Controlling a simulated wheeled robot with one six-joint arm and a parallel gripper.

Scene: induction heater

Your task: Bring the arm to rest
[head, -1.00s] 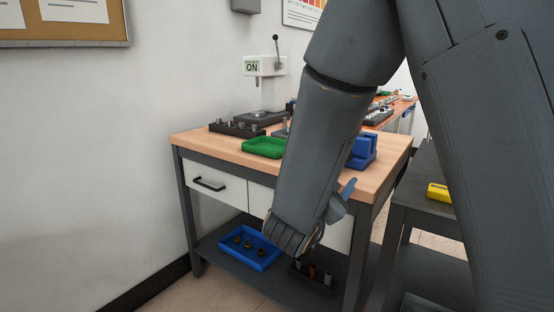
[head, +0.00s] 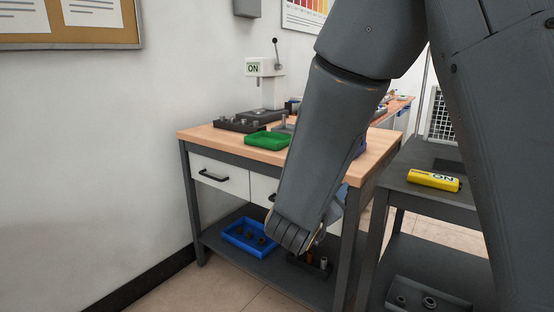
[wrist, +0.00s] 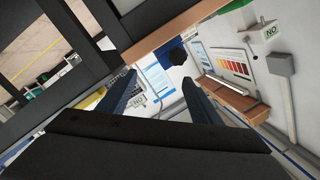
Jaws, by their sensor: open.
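My arm (head: 325,140) hangs across the right of the head view, bent, with its wrist end low in front of the wooden workbench (head: 215,135). My gripper shows in the wrist view (wrist: 160,78) with its two dark blue fingers apart and nothing visible between them. In the head view the gripper is mostly hidden behind my forearm.
A green tray (head: 266,140) and a white press (head: 262,67) stand on the bench. A blue tray (head: 236,250) with small parts is on the lower shelf. A yellow device (head: 434,180) lies on a dark side table (head: 420,200). Open floor lies at the front left.

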